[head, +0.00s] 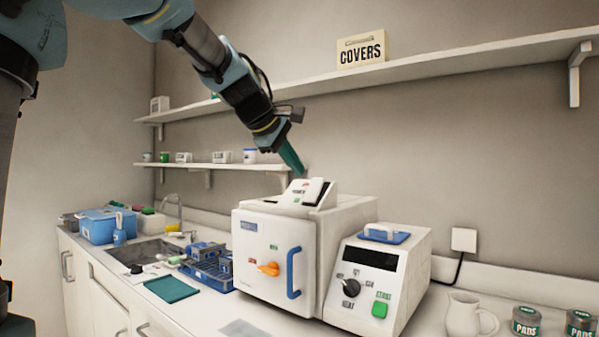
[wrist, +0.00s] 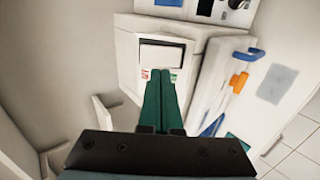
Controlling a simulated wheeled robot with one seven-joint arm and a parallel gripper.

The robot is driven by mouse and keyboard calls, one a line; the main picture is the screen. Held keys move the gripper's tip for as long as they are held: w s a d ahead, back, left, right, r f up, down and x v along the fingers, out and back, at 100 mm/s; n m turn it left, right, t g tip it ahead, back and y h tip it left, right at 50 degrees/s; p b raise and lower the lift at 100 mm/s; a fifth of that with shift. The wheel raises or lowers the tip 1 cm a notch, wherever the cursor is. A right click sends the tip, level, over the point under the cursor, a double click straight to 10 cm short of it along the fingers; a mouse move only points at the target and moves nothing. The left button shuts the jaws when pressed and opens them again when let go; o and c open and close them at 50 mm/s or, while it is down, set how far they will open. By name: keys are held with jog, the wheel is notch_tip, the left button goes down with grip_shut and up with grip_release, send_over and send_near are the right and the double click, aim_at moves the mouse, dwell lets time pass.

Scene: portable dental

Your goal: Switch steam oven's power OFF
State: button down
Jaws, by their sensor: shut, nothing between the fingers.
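The steam oven (head: 265,245) appears to be the white box with a blue handle (head: 294,272) and an orange lever (head: 268,268) on its door. A sloped housing on its top carries a white panel (head: 305,189) with small red and green marks. In the wrist view, a large white rocker-like plate (wrist: 161,56) sits in this housing. I cannot tell which way it is tipped. My gripper (head: 301,170) is shut and empty, its green fingers pointing down just above the housing. In the wrist view, the fingertips (wrist: 160,76) overlap the plate's lower edge, between the red and green marks. Contact cannot be told.
A second white machine (head: 375,275) with a black display, dial and green button stands to the right. A blue rack (head: 208,268) and sink (head: 140,252) lie left. A long shelf (head: 430,68) with a COVERS sign (head: 361,50) runs behind my arm.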

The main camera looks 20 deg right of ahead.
jog(key=b+v, duration=0.1)
jog(key=v, duration=0.7)
jog(key=shift+a+f, duration=0.15)
jog(key=shift+a, duration=0.05)
jog(key=shift+s, duration=0.1)
